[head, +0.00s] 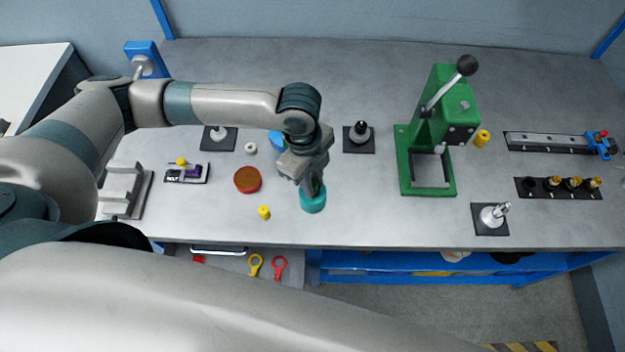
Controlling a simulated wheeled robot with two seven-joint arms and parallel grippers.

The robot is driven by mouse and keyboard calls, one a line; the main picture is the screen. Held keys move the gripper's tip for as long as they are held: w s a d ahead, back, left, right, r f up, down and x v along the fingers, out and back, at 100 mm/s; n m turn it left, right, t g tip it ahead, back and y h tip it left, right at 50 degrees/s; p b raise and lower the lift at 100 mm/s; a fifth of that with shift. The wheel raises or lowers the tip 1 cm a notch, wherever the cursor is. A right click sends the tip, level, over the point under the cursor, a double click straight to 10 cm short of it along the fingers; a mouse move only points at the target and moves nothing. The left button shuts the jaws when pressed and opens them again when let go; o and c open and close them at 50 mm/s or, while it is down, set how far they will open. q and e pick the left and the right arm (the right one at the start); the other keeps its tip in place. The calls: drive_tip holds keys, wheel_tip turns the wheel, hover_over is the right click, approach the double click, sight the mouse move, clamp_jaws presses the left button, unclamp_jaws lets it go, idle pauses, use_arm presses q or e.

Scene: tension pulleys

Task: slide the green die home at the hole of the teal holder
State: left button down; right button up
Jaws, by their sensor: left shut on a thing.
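The teal holder (313,203) stands on the bench near its front edge, in the middle of the head view. My left gripper (314,186) points down right over it and is shut. A small bit of green, the die (320,190), shows between the fingers at the top of the holder. The fingers and wrist hide most of the die and the hole, so I cannot tell how deep the die sits. My right gripper is not in view.
A green press (428,150) stands to the right. A red-brown round dish (247,180) and a yellow piece (264,212) lie left of the holder. A black-based post (359,138) stands behind. The bench between holder and press is clear.

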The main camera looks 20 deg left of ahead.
use_arm(q)
drive_tip(key=c, duration=1.5)
unclamp_jaws()
drive_tip(key=shift+c, duration=0.2)
drive_tip(key=shift+r, duration=0.1)
drive_tip(key=shift+r, duration=1.55)
clamp_jaws()
drive_tip(key=shift+f, duration=0.55)
drive_tip(key=shift+s+f, duration=0.2)
idle(0.8)
